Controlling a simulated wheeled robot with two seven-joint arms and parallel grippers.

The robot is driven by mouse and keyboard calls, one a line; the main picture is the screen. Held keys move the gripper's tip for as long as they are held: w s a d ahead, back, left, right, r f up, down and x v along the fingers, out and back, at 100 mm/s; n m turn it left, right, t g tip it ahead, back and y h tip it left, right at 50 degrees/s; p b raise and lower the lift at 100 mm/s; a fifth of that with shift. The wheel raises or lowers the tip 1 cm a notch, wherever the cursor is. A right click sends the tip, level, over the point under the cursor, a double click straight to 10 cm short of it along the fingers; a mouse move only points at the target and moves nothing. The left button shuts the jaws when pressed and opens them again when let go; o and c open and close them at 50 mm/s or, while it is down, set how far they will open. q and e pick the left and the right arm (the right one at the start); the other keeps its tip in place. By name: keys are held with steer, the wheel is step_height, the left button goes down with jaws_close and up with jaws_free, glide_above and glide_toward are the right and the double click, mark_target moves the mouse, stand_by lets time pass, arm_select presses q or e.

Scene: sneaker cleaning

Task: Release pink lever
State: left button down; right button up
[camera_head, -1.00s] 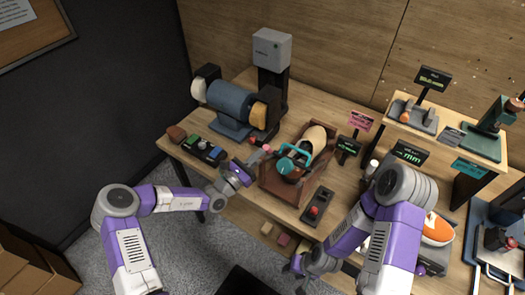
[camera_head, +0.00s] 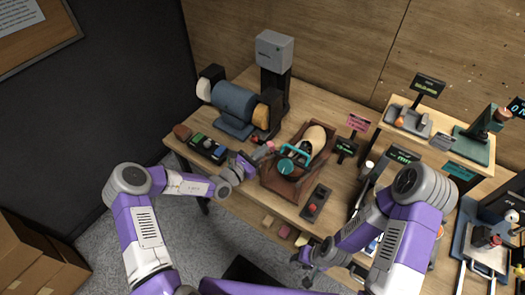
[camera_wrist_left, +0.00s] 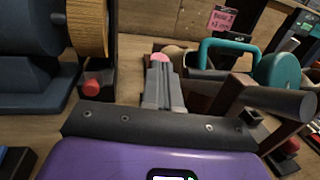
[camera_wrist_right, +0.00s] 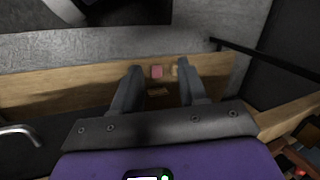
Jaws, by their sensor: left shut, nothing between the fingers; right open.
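The pink knob of the lever (camera_head: 269,146) is at the left side of a brown wooden cradle (camera_head: 272,182) holding a shoe form. My left gripper (camera_head: 258,156) is shut and empty, with its tips close to the knob. In the left wrist view the pink knob (camera_wrist_left: 160,58) shows just past the shut fingertips (camera_wrist_left: 160,70); I cannot tell whether they touch. The rest of the lever is hidden. A teal clamp handle (camera_head: 292,155) sits over the cradle. My right gripper (camera_head: 305,266) is open and empty, low in front of the bench edge.
A blue polishing machine (camera_head: 235,101) stands behind the left gripper, with a row of switches (camera_head: 207,149) in front. A dark box with a red button (camera_head: 312,208) lies right of the cradle. A raised shelf (camera_head: 455,146) stands at right.

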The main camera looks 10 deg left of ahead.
arm_select(q)
steer(key=shift+s, duration=0.1)
steer(key=f+v, duration=0.2)
steer(key=v, duration=1.1)
steer(key=shift+s+a+p, duration=0.2)
steer(key=shift+s+p, duration=0.05)
steer(key=shift+p, duration=0.1)
arm_select(e)
steer(key=shift+s+a+r, duration=0.2)
steer(key=shift+s+r, duration=0.2)
